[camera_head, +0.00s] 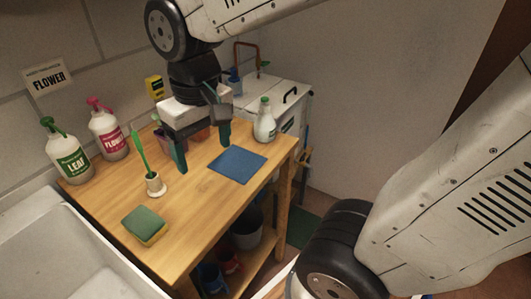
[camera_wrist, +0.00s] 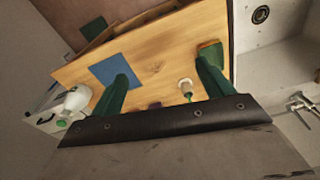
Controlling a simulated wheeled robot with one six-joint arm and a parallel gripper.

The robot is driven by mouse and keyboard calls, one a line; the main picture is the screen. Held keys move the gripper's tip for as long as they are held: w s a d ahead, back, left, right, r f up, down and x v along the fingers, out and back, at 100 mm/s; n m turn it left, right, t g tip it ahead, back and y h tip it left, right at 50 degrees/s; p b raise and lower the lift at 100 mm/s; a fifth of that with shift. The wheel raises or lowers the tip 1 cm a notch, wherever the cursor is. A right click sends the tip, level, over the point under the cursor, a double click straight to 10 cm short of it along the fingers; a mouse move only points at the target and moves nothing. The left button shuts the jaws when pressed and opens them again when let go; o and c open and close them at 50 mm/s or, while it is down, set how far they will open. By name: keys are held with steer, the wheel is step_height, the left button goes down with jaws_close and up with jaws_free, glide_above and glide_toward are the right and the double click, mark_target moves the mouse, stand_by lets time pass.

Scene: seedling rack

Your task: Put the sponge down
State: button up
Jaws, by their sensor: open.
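The sponge (camera_head: 146,224), green on top and yellow below, lies flat on the wooden table (camera_head: 205,205) near its front left corner. It also shows in the wrist view (camera_wrist: 210,49), just beyond one fingertip and partly hidden by it. My gripper (camera_head: 203,157) is open and empty, fingers pointing down above the back half of the table. It is well apart from the sponge, behind and to the right of it in the head view. Both green fingers spread apart in the wrist view (camera_wrist: 162,76), with bare wood between them.
A blue mat (camera_head: 237,164) lies bare right of my gripper. A green brush stands in a small holder (camera_head: 155,186) behind the sponge. LEAF (camera_head: 66,150) and FLOWER (camera_head: 108,135) spray bottles stand at the back left, a white bottle (camera_head: 265,122) at the right. A sink (camera_head: 45,240) adjoins the left.

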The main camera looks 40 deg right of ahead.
steer(key=s+d+m, duration=0.1)
steer(key=s+d, duration=0.5)
steer(key=s, duration=0.4)
steer(key=shift+d+r, duration=0.2)
steer(key=shift+r, duration=0.15)
steer(key=shift+t, duration=0.3)
